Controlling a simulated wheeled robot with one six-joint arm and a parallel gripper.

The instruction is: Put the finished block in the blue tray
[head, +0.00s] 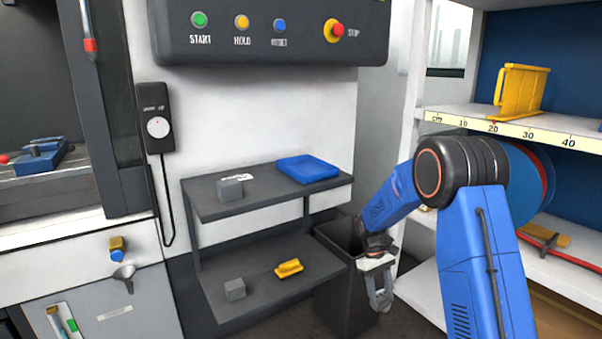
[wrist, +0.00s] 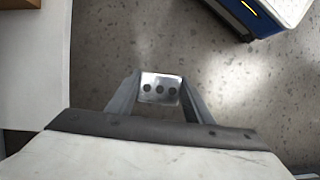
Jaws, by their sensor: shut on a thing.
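My gripper (head: 381,300) hangs at the right of the shelf unit, in front of a dark bin. In the wrist view my gripper (wrist: 158,90) is shut on a silvery metal block (wrist: 160,79) with three dark holes in its face. The block is held between the fingertips above the grey floor; in the head view it cannot be made out clearly. The blue tray (head: 307,169) lies on the right end of the upper dark shelf, up and left of my gripper. It looks empty.
A grey block (head: 230,190) is on the upper shelf (head: 250,198), left of the tray. The lower shelf holds another grey block (head: 235,289) and a yellow piece (head: 288,267). The dark bin (head: 340,285) stands right of the shelves. A white rack (head: 470,118) is at right.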

